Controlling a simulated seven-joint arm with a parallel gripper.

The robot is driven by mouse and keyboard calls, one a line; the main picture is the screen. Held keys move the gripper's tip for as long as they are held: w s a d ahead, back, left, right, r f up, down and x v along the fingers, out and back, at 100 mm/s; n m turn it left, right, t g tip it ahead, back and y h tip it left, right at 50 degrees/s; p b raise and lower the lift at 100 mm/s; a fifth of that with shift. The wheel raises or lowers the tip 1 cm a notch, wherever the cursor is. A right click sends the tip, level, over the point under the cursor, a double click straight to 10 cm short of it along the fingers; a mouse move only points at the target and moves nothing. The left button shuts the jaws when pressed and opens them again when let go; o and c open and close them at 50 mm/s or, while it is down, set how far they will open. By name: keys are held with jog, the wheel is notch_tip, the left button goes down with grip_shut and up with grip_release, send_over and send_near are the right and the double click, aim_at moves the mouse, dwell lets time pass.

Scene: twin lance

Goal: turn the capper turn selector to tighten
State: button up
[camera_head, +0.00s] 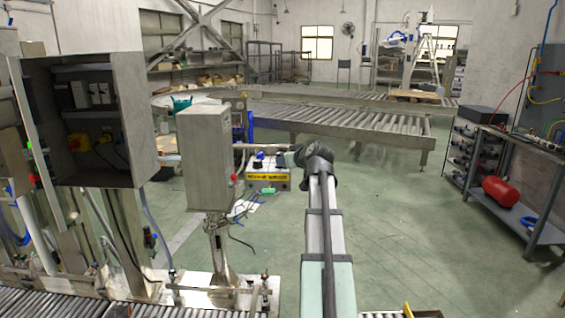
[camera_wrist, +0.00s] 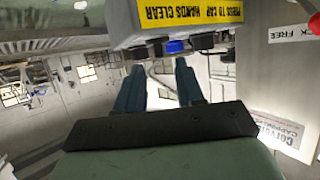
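The capper control box (camera_wrist: 118,22) hangs upside down at the top of the wrist view, with a yellow label (camera_wrist: 190,12) about pressing to cap. A row of knobs lines its edge: a blue one (camera_wrist: 175,47) in the middle and black ones (camera_wrist: 203,43) on both sides. I cannot tell which is the turn selector or where it points. My gripper (camera_wrist: 159,64) is open and empty, its two fingers apart, tips close to the knobs; contact is unclear. In the head view the box with the yellow label (camera_head: 268,178) stands just left of my gripper (camera_head: 287,158).
A grey cabinet (camera_head: 205,155) on a post stands left of the control box, with an open-fronted enclosure (camera_head: 130,75) further left. Roller conveyors (camera_head: 350,120) lie behind. A shelf bench (camera_head: 520,180) is at right.

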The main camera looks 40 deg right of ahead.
jog(key=v, duration=0.9)
jog(key=shift+s, duration=0.3)
